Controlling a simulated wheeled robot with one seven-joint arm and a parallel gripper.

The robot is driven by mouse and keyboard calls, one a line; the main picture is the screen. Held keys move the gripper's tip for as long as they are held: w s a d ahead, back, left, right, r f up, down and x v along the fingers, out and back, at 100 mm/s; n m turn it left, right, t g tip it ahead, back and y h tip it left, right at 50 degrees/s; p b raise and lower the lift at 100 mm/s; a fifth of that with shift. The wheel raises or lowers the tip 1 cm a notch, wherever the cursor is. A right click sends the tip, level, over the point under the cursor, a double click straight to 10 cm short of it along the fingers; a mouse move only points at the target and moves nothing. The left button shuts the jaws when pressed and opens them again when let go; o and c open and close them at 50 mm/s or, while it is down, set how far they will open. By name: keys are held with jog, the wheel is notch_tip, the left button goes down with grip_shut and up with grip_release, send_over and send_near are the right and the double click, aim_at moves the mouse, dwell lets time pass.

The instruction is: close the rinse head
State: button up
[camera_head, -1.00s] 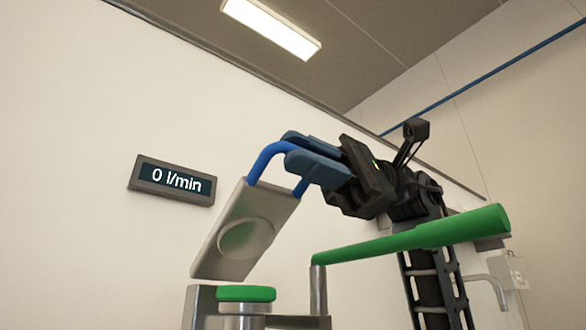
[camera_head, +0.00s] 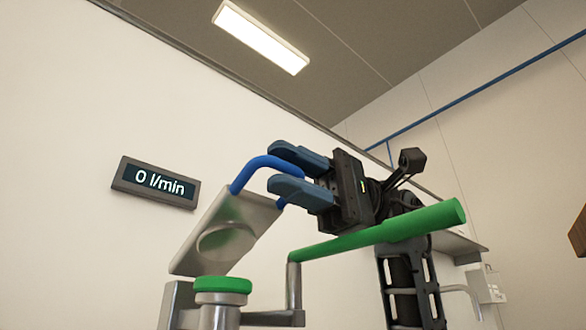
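The rinse head's grey plate (camera_head: 190,252) is tilted up over the green-topped round fitting (camera_head: 223,284), apart from it. A round disc (camera_head: 225,240) shows on its face. A blue bent handle (camera_head: 250,171) rises from the plate's upper edge. My gripper (camera_head: 275,168) has two blue fingers, spread apart, coming from the right. The handle's bend runs into the gap between them, and the lower finger hides part of it. I cannot tell whether a finger touches the handle.
A long green lever (camera_head: 385,232) on a grey upright post (camera_head: 294,288) crosses below my gripper. A display (camera_head: 156,183) on the wall reads 0 l/min. A grey wall shelf and a pipe are at the right. The space above my gripper is clear.

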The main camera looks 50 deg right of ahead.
jog(key=shift+o, duration=0.5)
jog(key=shift+r, duration=0.1)
jog(key=shift+r, duration=0.3)
jog(key=r, duration=0.1)
jog(key=r+p, duration=0.1)
jog(key=r, duration=0.2)
jog(key=shift+s+d, duration=0.25)
jog(key=shift+d, duration=0.15)
jog(key=s+d+r+p, duration=0.2)
jog(key=s+d+r, duration=0.4)
jog(key=d, duration=0.3)
jog(key=shift+a, duration=0.1)
